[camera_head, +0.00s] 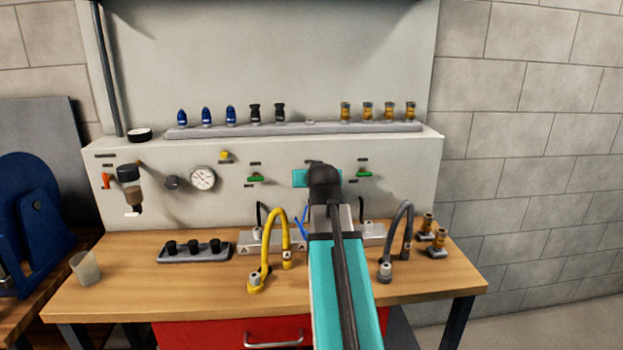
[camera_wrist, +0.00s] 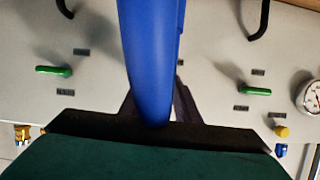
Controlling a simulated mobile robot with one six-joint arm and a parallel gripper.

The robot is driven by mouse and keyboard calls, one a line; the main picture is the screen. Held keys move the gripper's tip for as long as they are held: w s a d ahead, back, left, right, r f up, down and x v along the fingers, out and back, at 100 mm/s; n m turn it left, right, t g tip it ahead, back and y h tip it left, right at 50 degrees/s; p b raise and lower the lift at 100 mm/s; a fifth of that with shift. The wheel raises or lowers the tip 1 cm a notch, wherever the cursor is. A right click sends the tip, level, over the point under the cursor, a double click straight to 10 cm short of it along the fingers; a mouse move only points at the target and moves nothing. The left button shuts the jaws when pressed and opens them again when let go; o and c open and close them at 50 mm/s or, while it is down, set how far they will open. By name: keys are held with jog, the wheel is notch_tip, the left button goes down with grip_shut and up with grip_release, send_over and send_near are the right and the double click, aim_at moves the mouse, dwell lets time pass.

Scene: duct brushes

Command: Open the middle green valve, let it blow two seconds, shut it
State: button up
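Two green valve handles show on the pale panel, a left one (camera_head: 255,179) and a right one (camera_head: 364,174), both lying about level. They also show in the wrist view, which is turned over, as handles at the right (camera_wrist: 257,91) and left (camera_wrist: 53,71). The middle green valve is hidden behind my arm, and in the wrist view behind a broad blue hose-like shape (camera_wrist: 150,50). My gripper (camera_wrist: 158,100) is at the panel between the two visible valves. Its dark fingers show either side of the blue shape; their tips are hidden, so its opening and any contact cannot be told.
A yellow hose (camera_head: 275,222) and a grey hose (camera_head: 407,222) stand on the wooden bench (camera_head: 205,285) on either side of my arm. A gauge (camera_head: 203,178) is at the panel's left. A black fitting rack (camera_head: 194,251) and a cup (camera_head: 85,268) are at bench left.

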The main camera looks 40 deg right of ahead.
jog(key=shift+b+v, duration=0.9)
jog(key=shift+v, duration=3.2)
jog(key=shift+b+v, duration=2.65)
